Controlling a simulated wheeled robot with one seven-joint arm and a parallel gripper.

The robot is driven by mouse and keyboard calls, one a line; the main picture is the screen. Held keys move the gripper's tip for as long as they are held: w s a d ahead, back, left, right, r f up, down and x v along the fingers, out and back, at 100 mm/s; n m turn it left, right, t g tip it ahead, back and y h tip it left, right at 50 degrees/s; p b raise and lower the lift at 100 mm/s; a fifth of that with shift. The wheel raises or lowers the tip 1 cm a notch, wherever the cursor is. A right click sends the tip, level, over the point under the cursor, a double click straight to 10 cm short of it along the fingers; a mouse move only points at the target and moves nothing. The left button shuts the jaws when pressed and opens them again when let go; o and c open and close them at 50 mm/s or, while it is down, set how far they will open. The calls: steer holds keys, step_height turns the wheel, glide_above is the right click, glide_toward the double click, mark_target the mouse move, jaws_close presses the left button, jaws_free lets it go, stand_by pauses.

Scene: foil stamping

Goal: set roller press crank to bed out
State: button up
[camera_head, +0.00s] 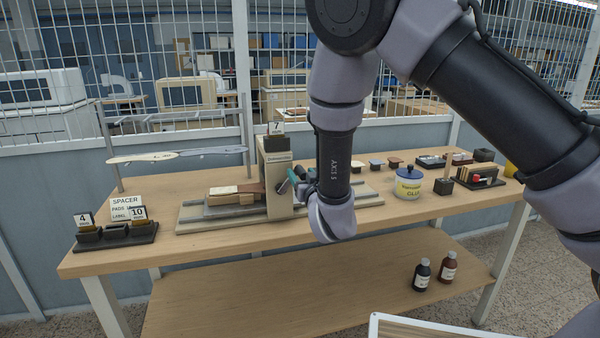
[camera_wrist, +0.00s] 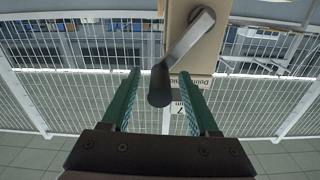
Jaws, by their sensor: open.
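The roller press (camera_head: 274,170) stands on the bench in the head view, a beige upright housing over a long flat base with rails. A dark grey bed (camera_head: 235,205) bearing a brown and cream block sticks out to the left of the housing. The crank (camera_wrist: 188,45) shows in the wrist view as a metal arm with a black handle (camera_wrist: 160,86) at its lower end. My gripper (camera_wrist: 157,75) has two green fingers, one on each side of the handle in the picture, apart from each other. I cannot tell how deep the handle sits between them. In the head view my arm partly hides the crank.
A spacer pad holder (camera_head: 116,235) stands at the bench's left end. A glue jar (camera_head: 409,182) and small stamps stand to the right. Two bottles (camera_head: 422,274) stand on the lower shelf. A wire mesh fence (camera_head: 190,60) runs behind the bench.

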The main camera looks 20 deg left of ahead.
steer(key=shift+x, duration=1.15)
steer(key=c, duration=0.9)
jaws_close()
steer(key=shift+d+f, duration=0.1)
steer(key=shift+d, duration=0.05)
